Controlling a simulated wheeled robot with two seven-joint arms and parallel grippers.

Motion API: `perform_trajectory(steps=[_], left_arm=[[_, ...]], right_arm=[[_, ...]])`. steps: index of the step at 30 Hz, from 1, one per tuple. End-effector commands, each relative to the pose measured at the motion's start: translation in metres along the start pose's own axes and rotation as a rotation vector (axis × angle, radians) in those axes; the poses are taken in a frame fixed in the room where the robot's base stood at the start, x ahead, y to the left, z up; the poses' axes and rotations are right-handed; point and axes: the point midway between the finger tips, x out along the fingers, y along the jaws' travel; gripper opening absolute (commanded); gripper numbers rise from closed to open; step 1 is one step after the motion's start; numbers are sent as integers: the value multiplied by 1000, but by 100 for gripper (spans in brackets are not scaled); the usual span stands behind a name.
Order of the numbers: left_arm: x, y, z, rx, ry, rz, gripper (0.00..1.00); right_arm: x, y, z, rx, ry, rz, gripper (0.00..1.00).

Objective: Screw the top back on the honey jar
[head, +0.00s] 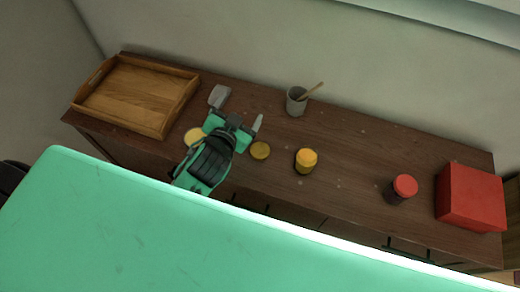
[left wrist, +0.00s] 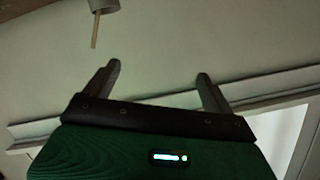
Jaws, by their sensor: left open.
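A small jar (head: 306,161) with a yellow top and a darker lower part stands upright on the dark wooden sideboard; it looks like the honey jar. A paler yellow disc (head: 194,136) lies farther left, partly beside my arm. I cannot tell which disc is the jar's top. My left gripper (head: 238,109) is open and empty, up and left of the gold disc. In the left wrist view its two fingers (left wrist: 157,80) are spread with nothing between them. My right gripper is not in view.
A wooden tray (head: 125,96) stands at the left end of the sideboard (head: 345,205). A grey cup (head: 296,103) with a wooden stick is at the back. A red-lidded jar (head: 403,188) and a red box (head: 470,197) stand to the right. The wall is close behind.

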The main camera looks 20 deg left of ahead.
Motion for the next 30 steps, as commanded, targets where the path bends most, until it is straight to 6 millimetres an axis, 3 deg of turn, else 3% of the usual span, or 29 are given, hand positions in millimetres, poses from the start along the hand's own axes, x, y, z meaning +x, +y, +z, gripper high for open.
perform_trajectory(steps=[1, 4, 9, 12, 15, 20, 24, 27, 30], left_arm=[[7, 1, -29, 40, 120, -10, 88], [10, 10, -90, 134, 381, -12, 88], [-11, 50, -173, 335, 809, 59, 88], [-32, 84, -202, 482, 1035, 143, 88], [-54, 121, -214, 653, 1234, 256, 88], [-78, 177, -194, 972, 1469, 500, 88], [-80, 207, -148, 1295, 1558, 765, 88], [-68, 212, -104, 1545, 1537, 973, 88], [-46, 199, -61, 1797, 1430, 1189, 88]], right_arm=[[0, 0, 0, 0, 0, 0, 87], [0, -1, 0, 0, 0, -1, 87], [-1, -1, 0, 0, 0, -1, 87], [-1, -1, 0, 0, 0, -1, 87], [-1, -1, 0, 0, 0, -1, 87], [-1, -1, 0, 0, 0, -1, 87], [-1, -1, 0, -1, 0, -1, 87], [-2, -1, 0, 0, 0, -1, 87], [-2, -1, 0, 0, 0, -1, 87]])
